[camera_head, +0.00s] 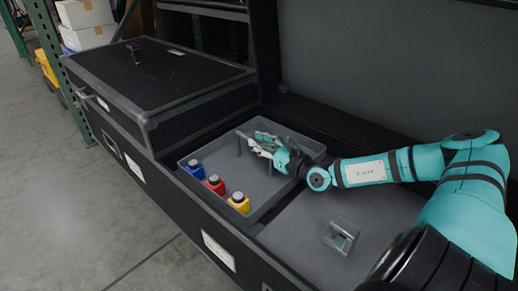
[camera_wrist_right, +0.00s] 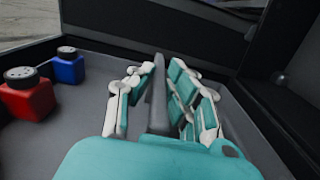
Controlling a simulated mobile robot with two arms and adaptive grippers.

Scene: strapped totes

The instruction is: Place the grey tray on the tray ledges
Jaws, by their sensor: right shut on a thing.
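The grey tray (camera_head: 258,187) is inside the open black chest (camera_head: 177,172), in its left part. A blue bottle (camera_head: 195,169), a red bottle (camera_head: 214,184) and a yellow bottle (camera_head: 238,203) stand in a row along its front side. My right gripper (camera_head: 262,146) is over the tray's middle, shut on its upright grey handle (camera_wrist_right: 158,92). In the right wrist view the fingers (camera_wrist_right: 157,105) lie on both sides of this handle. The tray ledges cannot be made out clearly, and whether the tray touches them cannot be told. My left gripper is not in view.
A small grey metal bracket (camera_head: 341,235) sits on the chest's grey surface (camera_head: 300,236) to the right of the tray. A closed black lid (camera_head: 155,75) is at the left. The raised lid (camera_head: 400,65) stands behind. Cardboard boxes (camera_head: 88,20) are at the back left.

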